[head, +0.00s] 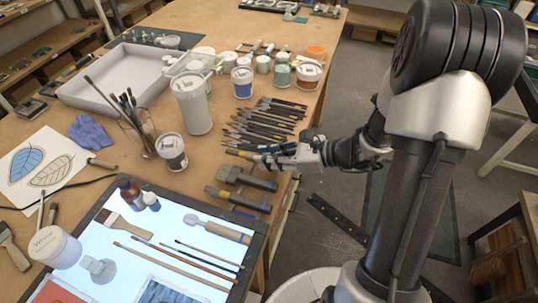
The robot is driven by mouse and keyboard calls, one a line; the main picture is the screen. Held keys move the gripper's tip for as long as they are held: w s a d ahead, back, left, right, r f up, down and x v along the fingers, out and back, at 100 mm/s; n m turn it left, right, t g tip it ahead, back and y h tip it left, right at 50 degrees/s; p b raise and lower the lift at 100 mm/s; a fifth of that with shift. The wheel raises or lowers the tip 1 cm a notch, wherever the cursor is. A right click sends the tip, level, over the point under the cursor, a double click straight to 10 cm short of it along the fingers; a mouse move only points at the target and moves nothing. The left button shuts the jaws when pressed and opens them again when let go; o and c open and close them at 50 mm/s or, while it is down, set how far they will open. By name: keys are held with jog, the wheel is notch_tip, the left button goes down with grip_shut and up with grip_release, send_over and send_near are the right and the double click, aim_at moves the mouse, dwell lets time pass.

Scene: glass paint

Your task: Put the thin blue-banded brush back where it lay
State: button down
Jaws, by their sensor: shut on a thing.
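My gripper (272,160) is at the right edge of the wooden table, reaching in from the right. It is shut on a slim brush (238,153) that points left from the fingers. Its pale end shows, but the fingers hide much of it, and a blue band is too small to make out for sure. A row of dark-handled brushes (268,118) lies side by side just beyond the gripper. I cannot tell whether the held brush touches the table.
Two wide flat brushes (245,178) lie just in front of the gripper. A lit panel (100,237) with thin brushes and a jar fills the near left. Paint pots (308,75) and a tall white container (192,103) stand beyond. The table's right edge (283,200) is close.

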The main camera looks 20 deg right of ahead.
jog(key=shift+f, duration=0.35)
jog(key=shift+f+b, duration=0.5)
jog(key=shift+f, duration=0.1)
dwell(1.2)
jog(key=c, duration=1.4)
grip_release()
jog(key=v, duration=1.2)
jog(key=s+a+r+n+g+h, duration=0.4)
jog(key=s+a+r+n+g, duration=0.15)
jog(key=s+a+n, duration=0.4)
jog(key=s+r+n+t+h, duration=0.1)
jog(key=s+n+h, duration=0.1)
jog(key=n, duration=0.3)
jog(key=s+r+n+t+h, duration=0.1)
jog(key=s+r+n+h, duration=0.1)
jog(key=n, duration=0.3)
jog(key=s+r+n+t+h, duration=0.1)
jog(key=s+n+h, duration=0.1)
jog(key=n, duration=0.3)
jog(key=shift+d+r+h, duration=0.15)
jog(key=shift+r+h, duration=0.2)
jog(key=shift+h, duration=0.15)
